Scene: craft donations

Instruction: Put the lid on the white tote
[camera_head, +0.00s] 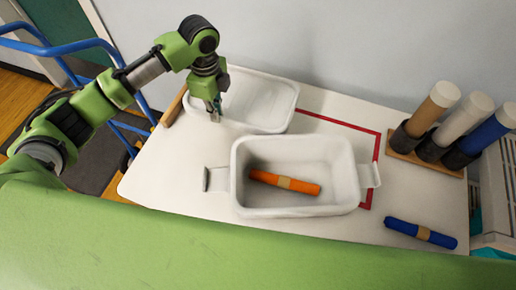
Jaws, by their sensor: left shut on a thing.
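The white tote (243,183) stands open near the middle of the table, with handles at its left and right ends. An orange roll (302,187) with a tan band lies inside it. The white lid (265,97) is behind the tote, at the back left, near the wall. My left gripper (215,117) points down at the lid's front left edge and is shut on it. The fingertips are small in the picture. I cannot tell whether the lid is lifted or resting on the table. My right gripper is not in view.
A red outline (376,150) on the white table (165,177) runs behind and right of the tote. A blue roll (420,232) lies at the front right. A wooden stand (403,147) holds upright rolls at the right. A wooden strip (174,106) is left of the lid.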

